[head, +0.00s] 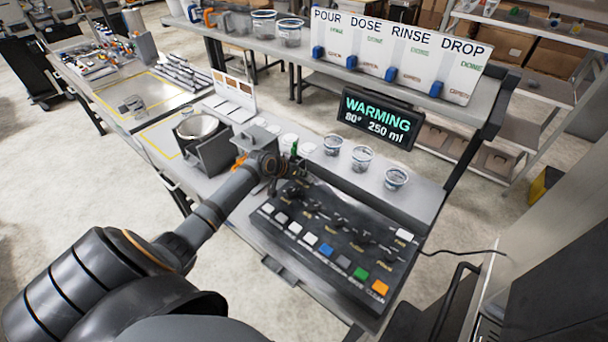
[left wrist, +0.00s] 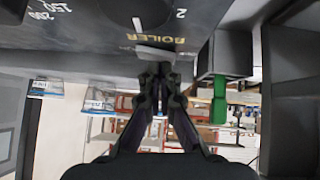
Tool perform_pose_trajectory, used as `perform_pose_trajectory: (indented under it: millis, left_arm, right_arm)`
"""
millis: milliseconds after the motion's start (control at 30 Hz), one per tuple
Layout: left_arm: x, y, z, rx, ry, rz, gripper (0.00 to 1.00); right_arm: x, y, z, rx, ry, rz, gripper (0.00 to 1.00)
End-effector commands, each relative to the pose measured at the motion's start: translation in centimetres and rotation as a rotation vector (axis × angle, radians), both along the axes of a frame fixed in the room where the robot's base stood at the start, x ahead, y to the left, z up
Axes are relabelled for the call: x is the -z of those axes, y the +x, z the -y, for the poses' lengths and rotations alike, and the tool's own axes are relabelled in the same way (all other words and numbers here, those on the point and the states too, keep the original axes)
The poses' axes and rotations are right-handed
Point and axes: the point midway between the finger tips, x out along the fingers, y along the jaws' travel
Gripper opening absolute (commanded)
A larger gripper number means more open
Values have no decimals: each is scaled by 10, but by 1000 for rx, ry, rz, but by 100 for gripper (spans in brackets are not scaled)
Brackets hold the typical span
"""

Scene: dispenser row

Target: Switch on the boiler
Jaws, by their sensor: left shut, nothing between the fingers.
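A dark control panel (head: 330,235) with knobs and coloured buttons lies on the bench in the head view. In the left wrist view, the word BOILER (left wrist: 171,39) is on the panel, with a small grey switch tab (left wrist: 155,53) beside it. My left gripper (head: 284,166) is over the panel's far left corner, shut and empty. In the left wrist view its fingertips (left wrist: 157,76) are right at the grey tab; I cannot tell whether they touch it. A display (head: 378,118) reads WARMING, 80°, 250 ml. My right gripper is not in view.
A green lever (left wrist: 218,100) under a dark block is close beside my left fingers. Several cups (head: 362,158) stand behind the panel. A metal pan (head: 197,127) in a dark stand is to the left. A signboard with blue levers (head: 398,55) stands behind.

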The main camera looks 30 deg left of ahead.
Motion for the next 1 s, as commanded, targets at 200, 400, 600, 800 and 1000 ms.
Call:
perform_pose_trajectory:
  millis: [200, 400, 600, 800, 1000]
  left_arm:
    - [-5, 1, 1, 0, 0, 1, 0]
    - [-46, 6, 3, -4, -1, 3, 0]
    - [-68, -26, 3, -1, 12, 0, 0]
    - [-97, -53, 6, -2, 9, -2, 0]
    - [-108, -64, 7, -3, 4, -1, 0]
  right_arm:
    - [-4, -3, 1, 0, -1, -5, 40]
    - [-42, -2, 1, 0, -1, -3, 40]
    - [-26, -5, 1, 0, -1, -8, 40]
    - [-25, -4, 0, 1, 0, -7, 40]
    - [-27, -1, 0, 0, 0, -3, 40]
